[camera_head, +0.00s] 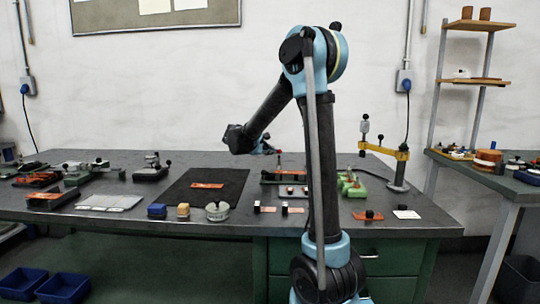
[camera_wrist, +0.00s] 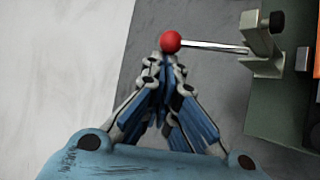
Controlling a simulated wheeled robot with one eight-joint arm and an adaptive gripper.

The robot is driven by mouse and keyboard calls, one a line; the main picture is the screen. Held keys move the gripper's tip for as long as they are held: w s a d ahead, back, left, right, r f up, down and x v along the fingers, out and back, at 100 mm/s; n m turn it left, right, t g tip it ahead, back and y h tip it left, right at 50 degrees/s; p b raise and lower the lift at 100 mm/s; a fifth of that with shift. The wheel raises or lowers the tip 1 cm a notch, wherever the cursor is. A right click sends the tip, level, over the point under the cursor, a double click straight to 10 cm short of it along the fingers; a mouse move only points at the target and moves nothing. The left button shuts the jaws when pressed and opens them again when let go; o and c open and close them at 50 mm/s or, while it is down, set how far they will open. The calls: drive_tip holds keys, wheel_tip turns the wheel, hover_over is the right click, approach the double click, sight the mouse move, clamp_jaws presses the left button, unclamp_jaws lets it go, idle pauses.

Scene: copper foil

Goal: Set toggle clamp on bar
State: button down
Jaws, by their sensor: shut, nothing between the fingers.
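A lever with a red ball knob (camera_wrist: 171,41) on a thin metal rod (camera_wrist: 212,47) shows in the wrist view. It looks like the toggle clamp's handle. The rod runs right to a pale metal bracket (camera_wrist: 264,48) on a dark green base (camera_wrist: 272,112). My gripper (camera_wrist: 164,62) is shut and empty, its blue-padded fingertips right by the red knob; I cannot tell whether they touch it. In the head view my gripper (camera_head: 272,150) is small, at the table's back. I cannot clearly pick out the bar; an orange piece (camera_wrist: 317,70) is cut off at the wrist view's right edge.
The grey table (camera_head: 130,212) holds a black mat (camera_head: 205,183), a glass bowl (camera_head: 217,211), a blue block (camera_head: 157,211) and several fixtures at left. A wall is close behind.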

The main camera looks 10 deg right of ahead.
drive_tip(key=shift+s+r+t, duration=0.15)
drive_tip(key=shift+r+t, duration=0.05)
drive_tip(key=shift+t, duration=0.1)
drive_tip(key=s+m+t+h, duration=0.1)
drive_tip(key=s+r+m+t+h, duration=0.1)
drive_tip(key=s+m+t+h, duration=0.1)
drive_tip(key=s+r+m+t+h, duration=0.1)
drive_tip(key=t, duration=0.1)
drive_tip(key=shift+s+a+r+m+h, duration=0.2)
drive_tip(key=shift+s+a+m+h, duration=0.1)
drive_tip(key=shift+s+a, duration=0.1)
drive_tip(key=shift+r, duration=0.1)
idle(0.4)
wheel_tip(320, 180, up, 10)
idle(0.6)
drive_tip(key=shift+f, duration=0.2)
